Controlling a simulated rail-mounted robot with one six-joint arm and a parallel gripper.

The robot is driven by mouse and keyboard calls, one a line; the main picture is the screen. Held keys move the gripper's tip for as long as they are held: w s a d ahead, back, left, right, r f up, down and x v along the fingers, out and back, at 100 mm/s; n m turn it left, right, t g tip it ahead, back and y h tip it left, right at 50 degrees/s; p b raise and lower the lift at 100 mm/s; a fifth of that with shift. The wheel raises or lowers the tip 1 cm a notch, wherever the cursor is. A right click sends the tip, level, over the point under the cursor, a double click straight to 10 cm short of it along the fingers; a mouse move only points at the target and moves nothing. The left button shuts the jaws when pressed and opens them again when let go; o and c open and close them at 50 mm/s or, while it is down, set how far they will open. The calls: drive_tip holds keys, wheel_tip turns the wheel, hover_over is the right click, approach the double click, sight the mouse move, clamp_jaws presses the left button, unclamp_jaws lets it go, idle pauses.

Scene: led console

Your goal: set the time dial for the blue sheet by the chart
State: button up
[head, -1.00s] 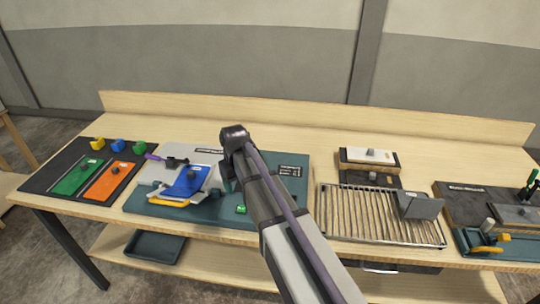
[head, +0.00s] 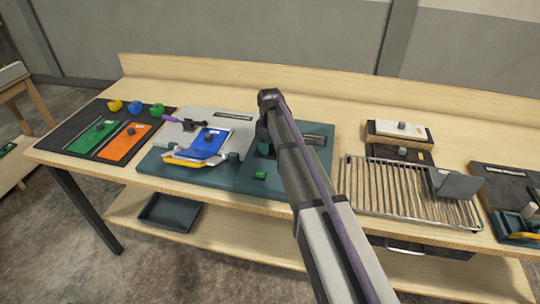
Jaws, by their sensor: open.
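The blue sheet (head: 207,140) lies on the left part of the teal and grey console (head: 168,157), in front of a dark clamp with a purple handle (head: 174,119). My gripper (head: 263,143) points down over the console's right part, right of the blue sheet. It is open, mostly hidden by my own arm, and I see nothing in it. A green button (head: 260,174) shows near the console's front. The time dial cannot be made out. The chart is mostly or wholly behind my arm.
Left is a black mat (head: 75,138) with a green sheet (head: 92,137), an orange sheet (head: 125,143) and three coloured knobs. Right are a wire rack (head: 409,190) and a block with a white top (head: 399,131). Bare table runs along the back.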

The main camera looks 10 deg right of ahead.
drive_tip(key=shift+f, duration=0.1)
drive_tip(key=c, duration=0.9)
drive_tip(key=shift+m, duration=0.4)
drive_tip(key=m, duration=0.3)
drive_tip(key=shift+m, duration=2.5)
